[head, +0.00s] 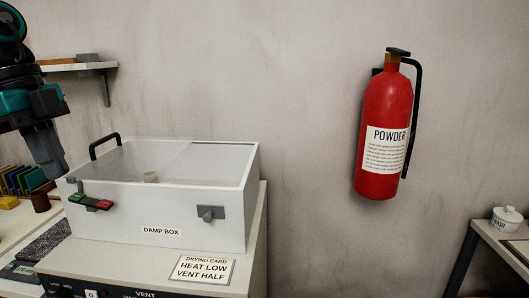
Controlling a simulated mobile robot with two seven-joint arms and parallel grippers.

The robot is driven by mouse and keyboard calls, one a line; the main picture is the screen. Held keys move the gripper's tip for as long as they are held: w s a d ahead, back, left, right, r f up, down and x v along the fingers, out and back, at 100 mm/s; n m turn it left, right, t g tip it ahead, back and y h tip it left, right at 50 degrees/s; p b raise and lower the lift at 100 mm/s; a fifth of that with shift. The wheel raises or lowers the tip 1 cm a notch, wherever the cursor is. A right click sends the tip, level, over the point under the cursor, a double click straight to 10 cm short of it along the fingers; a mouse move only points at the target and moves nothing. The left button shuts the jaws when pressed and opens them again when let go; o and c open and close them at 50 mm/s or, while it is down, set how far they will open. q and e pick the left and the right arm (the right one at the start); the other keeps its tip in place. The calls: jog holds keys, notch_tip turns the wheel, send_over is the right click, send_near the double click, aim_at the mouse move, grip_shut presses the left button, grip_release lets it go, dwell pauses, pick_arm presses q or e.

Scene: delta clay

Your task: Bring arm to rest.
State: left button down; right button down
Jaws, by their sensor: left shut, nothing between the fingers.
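My left arm comes in at the upper left. My left gripper (49,160) points down and is shut and empty. It is just left of the white damp box (165,243), near its back left corner in the picture. I cannot tell whether it is clear of the box's edge. My right gripper is not in view.
A shelf (80,66) is behind the arm. A red extinguisher (384,130) hangs on the wall; a lidded pot (507,219) stands far right.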

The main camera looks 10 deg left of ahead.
pick_arm(q)
notch_tip(320, 180, down, 14)
jog(key=s+a+f+n+t+h, duration=0.1)
jog(key=s+n+h, duration=0.1)
jog(key=h, duration=0.7)
jog(key=s+d+f+n+t+h, duration=0.2)
jog(key=d+f+n+t+h, duration=0.15)
jog(key=d+f+h, duration=0.55)
jog(key=w+d+f+n+t+y, duration=0.1)
jog(key=w+f+n+t+y, duration=0.4)
jog(key=t+y, duration=0.6)
jog(key=s+d+f+m+g+y, duration=0.1)
jog(key=s+f+g+y, duration=0.25)
jog(key=f, duration=0.55)
jog(key=s+d+f+m+g+y, duration=0.15)
jog(key=s+f+y, duration=0.25)
jog(key=f, duration=0.5)
jog(key=d+n, duration=0.5)
jog(key=d, duration=0.4)
jog(key=shift+s+d+f+n, duration=0.35)
jog(key=shift+s+n, duration=0.05)
jog(key=shift+s, duration=0.05)
